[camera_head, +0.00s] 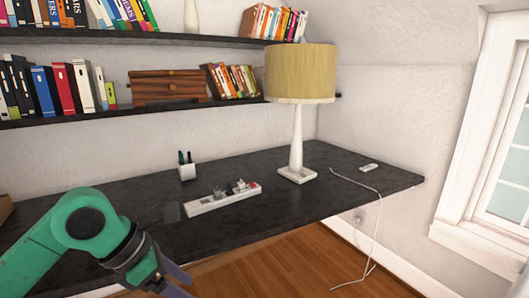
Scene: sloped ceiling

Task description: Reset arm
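My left arm, green with a dark wrist, comes in from the lower left. Its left gripper (178,281) is at the bottom edge of the head view, in front of the dark desk's (330,163) near edge. The grey-purple fingers point down and right and are partly cut off by the frame, so I cannot tell their opening. I see nothing held in the visible part. My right arm and gripper are not in view.
On the desk are a power strip (205,203), a pen cup (187,172), a lamp (298,150) and a small white object (369,167) by a hanging cable (380,220). Bookshelves (60,119) are above. Wooden floor (300,265) in front is clear; a window (510,180) is right.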

